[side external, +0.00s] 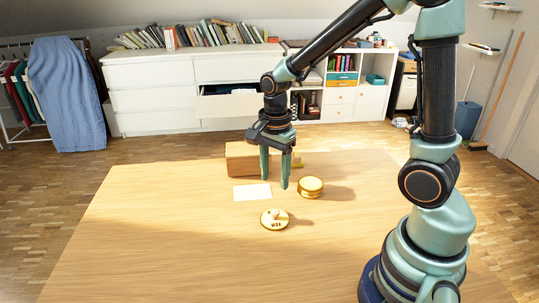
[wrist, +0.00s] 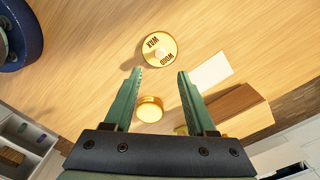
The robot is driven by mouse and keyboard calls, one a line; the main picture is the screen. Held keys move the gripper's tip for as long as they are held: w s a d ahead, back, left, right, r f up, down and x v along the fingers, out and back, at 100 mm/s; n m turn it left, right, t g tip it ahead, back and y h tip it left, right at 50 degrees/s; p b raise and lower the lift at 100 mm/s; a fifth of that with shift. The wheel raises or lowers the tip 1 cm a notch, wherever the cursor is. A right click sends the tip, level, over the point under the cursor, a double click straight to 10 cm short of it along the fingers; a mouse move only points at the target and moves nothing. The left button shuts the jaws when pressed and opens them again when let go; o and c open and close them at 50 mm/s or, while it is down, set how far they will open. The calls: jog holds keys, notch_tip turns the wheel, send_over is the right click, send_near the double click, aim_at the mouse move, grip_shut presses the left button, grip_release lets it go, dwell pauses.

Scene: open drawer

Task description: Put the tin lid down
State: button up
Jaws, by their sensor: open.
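The tin lid (side external: 275,224), a round gold disc with a pale knob and dark lettering reading "WOOD WAX", lies flat on the table with its lettered side up. It also shows in the wrist view (wrist: 159,60). The gold tin (side external: 311,188) stands on the table behind and right of the lid, apart from it; it also shows in the wrist view (wrist: 150,110). My gripper (side external: 275,184) points down above the table, with its fingers apart and nothing between them. In the wrist view its fingertips (wrist: 160,72) are just short of the lid, not touching it.
A white card (side external: 252,192) lies left of the tin. A brown box (side external: 241,162) stands behind the card, with a small yellowish item (side external: 298,163) beside it. The table's front and left are clear. A drawer (side external: 231,106) in the white cabinet behind stands open.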

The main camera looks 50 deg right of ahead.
jog(key=s+a+r+n+t, duration=0.1)
jog(key=s+r+n+t, duration=0.1)
jog(key=r+n, duration=0.4)
jog(key=s+a+r+n+t, duration=0.1)
jog(key=s+r+n+t, duration=0.2)
jog(key=r+n, duration=0.4)
jog(key=n, duration=0.5)
jog(key=shift+s+a+t, duration=0.25)
jog(key=shift+a+t, duration=0.05)
